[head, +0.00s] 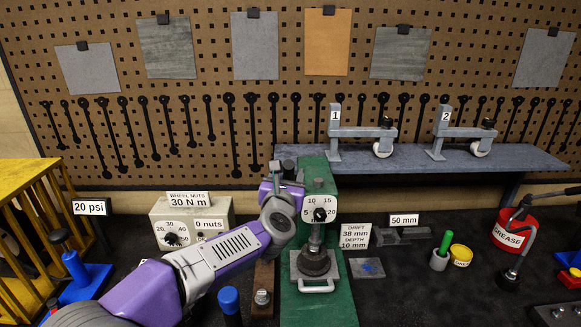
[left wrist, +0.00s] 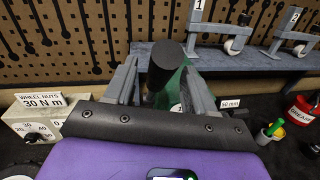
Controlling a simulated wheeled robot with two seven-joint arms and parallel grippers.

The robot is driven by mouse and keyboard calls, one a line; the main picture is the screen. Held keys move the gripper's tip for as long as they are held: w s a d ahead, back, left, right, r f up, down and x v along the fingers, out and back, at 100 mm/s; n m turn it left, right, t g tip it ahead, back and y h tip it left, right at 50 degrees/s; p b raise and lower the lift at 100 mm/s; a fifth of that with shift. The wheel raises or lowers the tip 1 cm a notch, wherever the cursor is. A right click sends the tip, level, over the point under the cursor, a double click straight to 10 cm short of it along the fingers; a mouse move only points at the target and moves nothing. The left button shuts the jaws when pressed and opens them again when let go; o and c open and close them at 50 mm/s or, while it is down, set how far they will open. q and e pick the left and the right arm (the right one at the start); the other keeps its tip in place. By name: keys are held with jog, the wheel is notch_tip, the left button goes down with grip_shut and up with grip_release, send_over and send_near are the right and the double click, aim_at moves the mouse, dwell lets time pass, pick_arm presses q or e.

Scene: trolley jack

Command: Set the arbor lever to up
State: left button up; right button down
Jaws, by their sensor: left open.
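The green arbor press (head: 316,178) stands in the middle of the bench, with a white numbered dial (head: 320,209) on its front and a dark ram over a grey plate below. My left gripper (head: 283,172) is at the upper left of the press head, its fingers pointing away from me. In the left wrist view my left gripper (left wrist: 160,80) is open, with the dark round end of the arbor lever (left wrist: 167,56) between its two grey fingers. I cannot tell whether either finger touches it. My arm and gripper hide most of the lever in the head view. My right gripper is not in view.
A grey shelf (head: 448,160) behind carries two clamp-like tools labelled 1 and 2. A wheel-nut box (head: 182,236) stands left, behind my arm. A green-handled tool in a cup (head: 440,258), a yellow tin (head: 460,256) and a red grease can (head: 513,232) are right. A pegboard closes the back.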

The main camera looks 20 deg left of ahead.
pick_arm(q)
jog(key=shift+w+a+p, duration=0.15)
jog(key=shift+w+p, duration=0.05)
jog(key=shift+w, duration=0.8)
jog(key=shift+w+a+p, duration=0.1)
jog(key=shift+w+p, duration=0.05)
jog(key=shift+w, duration=0.8)
grip_shut()
